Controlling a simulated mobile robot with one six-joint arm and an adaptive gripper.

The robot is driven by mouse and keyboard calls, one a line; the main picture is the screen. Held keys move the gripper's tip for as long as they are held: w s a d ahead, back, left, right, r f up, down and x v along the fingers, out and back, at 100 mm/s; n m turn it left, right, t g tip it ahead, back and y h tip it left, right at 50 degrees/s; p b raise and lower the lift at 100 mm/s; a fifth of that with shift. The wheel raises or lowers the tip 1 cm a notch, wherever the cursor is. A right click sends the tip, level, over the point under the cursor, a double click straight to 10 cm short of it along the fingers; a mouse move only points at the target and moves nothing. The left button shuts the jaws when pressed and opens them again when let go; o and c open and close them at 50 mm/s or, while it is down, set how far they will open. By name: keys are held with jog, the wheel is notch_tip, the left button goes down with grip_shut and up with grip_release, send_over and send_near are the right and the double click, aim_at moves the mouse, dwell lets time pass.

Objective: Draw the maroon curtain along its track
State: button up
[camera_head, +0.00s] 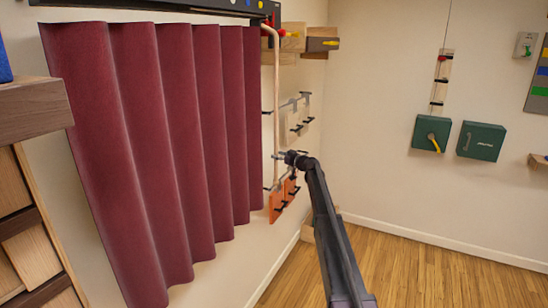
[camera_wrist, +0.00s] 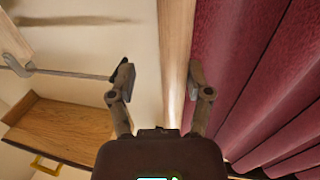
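The maroon curtain (camera_head: 165,150) hangs in folds along the left wall, from a dark track (camera_head: 170,6). It also fills the right side of the wrist view (camera_wrist: 270,70). A pale wooden rod (camera_head: 277,90) hangs upright just right of the curtain's right edge. My gripper (camera_head: 290,158) is at the rod's lower part. In the wrist view my gripper (camera_wrist: 161,78) is open, with the rod (camera_wrist: 177,50) showing between its fingers, closer to the right one. I see no clear grip on the rod. The rod's lower end is hidden.
An orange panel with dark hooks (camera_head: 283,198) is on the wall near my gripper, with a grey hook rack (camera_head: 295,118) above. A wooden shelf (camera_head: 35,108) juts in at left. Green boxes (camera_head: 432,133) hang on the far wall. The wooden floor (camera_head: 430,275) is clear at right.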

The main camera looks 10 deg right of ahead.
jog(key=v, duration=1.2)
jog(key=shift+a, duration=0.15)
jog(key=shift+s, duration=0.15)
dwell(0.3)
jog(key=s+a+f+m+g+h+b, duration=0.1)
jog(key=s+a+f+g, duration=0.3)
jog(key=s, duration=0.5)
jog(key=s+a+f+g+h+b, duration=0.1)
jog(key=s+a+f+g, duration=0.1)
jog(key=s+a+f, duration=0.6)
jog(key=s+a+f+m+g+h+b, duration=0.1)
jog(key=s+a+f+g+h, duration=0.1)
jog(key=s, duration=0.9)
jog(key=s+d+f+m+g+h+b, duration=0.1)
jog(key=s+f+m+g+h, duration=0.1)
jog(key=s, duration=1.3)
jog(key=s+d+f+m+g+h, duration=0.1)
jog(key=s+f+m+g+h, duration=0.2)
jog(key=s, duration=1.1)
notch_tip(320, 180, down, 4)
jog(key=m+h, duration=0.1)
jog(key=h, duration=0.2)
jog(key=shift+s+d+b, duration=0.35)
jog(key=shift+s, duration=0.05)
